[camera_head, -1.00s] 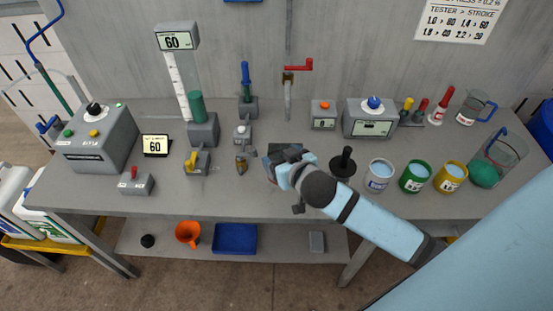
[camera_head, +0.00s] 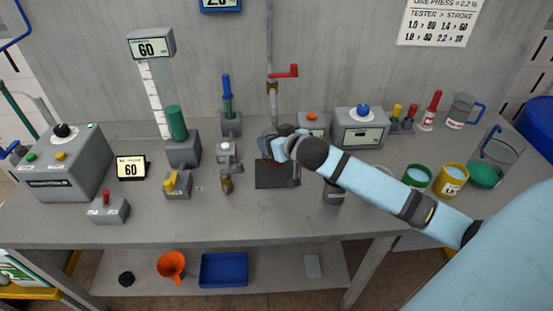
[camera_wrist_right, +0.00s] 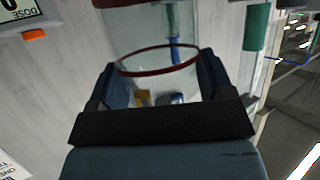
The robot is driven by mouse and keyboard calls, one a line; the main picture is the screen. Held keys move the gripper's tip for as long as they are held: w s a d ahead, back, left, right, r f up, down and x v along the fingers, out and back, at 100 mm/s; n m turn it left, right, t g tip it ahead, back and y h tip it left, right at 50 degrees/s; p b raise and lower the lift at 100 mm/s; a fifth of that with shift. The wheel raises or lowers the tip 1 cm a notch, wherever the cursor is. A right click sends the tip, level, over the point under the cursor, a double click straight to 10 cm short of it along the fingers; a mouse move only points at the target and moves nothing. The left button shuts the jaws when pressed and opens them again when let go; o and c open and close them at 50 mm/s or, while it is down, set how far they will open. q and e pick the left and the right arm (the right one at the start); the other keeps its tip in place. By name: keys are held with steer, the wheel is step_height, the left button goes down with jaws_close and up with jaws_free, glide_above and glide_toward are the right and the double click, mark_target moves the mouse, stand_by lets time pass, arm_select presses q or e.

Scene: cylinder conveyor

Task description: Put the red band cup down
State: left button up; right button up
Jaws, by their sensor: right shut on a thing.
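My right gripper (camera_head: 272,146) is over the middle of the bench, just behind a dark square pad (camera_head: 277,180). In the right wrist view its two fingers (camera_wrist_right: 160,85) are shut on the red band cup (camera_wrist_right: 158,73), a clear cup ringed by a dark red band. In the head view the hand hides most of the cup; a little red shows below the fingers. I cannot tell whether the cup touches the pad or the bench. My left gripper is not in view.
A small grey stand (camera_head: 227,153) with a brown tip is left of the pad. A tap with a red handle (camera_head: 284,71) is behind. A dark container (camera_head: 334,192), a green cup (camera_head: 417,176) and a yellow cup (camera_head: 451,180) stand at right. The bench front is clear.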

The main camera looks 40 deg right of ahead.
steer(key=shift+f, duration=2.85)
steer(key=shift+f, duration=0.15)
steer(key=o, duration=1.3)
steer(key=shift+r, duration=0.2)
steer(key=v, duration=1.2)
steer(key=shift+s+f, duration=0.15)
